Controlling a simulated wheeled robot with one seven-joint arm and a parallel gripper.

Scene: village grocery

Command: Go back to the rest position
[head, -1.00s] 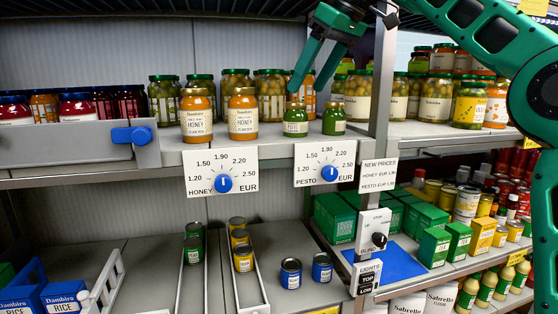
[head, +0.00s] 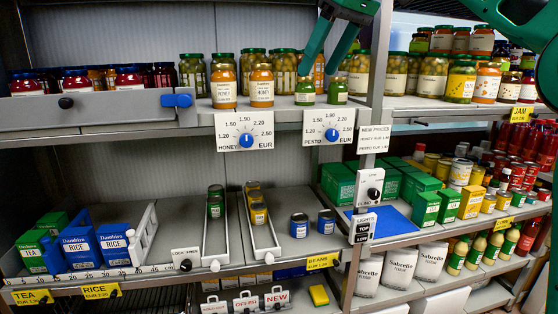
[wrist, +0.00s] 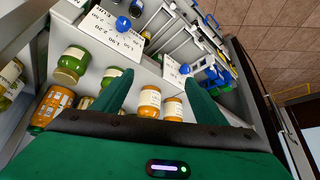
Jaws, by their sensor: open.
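My gripper (head: 332,42) is at the top of the head view, its green fingers apart and pointing down above the upper shelf, in front of the jar row. Two small green pesto jars, the left one (head: 305,91) and the right one (head: 338,91), stand upright below the fingers. In the wrist view my gripper (wrist: 158,88) has its two green fingers spread wide with nothing between them held. Beyond the fingers, orange honey jars (wrist: 149,101) and price cards show. My arm comes in from the upper right in the head view.
Honey jars (head: 261,86) stand on the upper shelf (head: 190,115). Price cards with blue dials, the honey card (head: 244,130) and the pesto card (head: 329,126), hang at its edge. Below are rice boxes (head: 80,247), cans, and a post with switches (head: 369,187).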

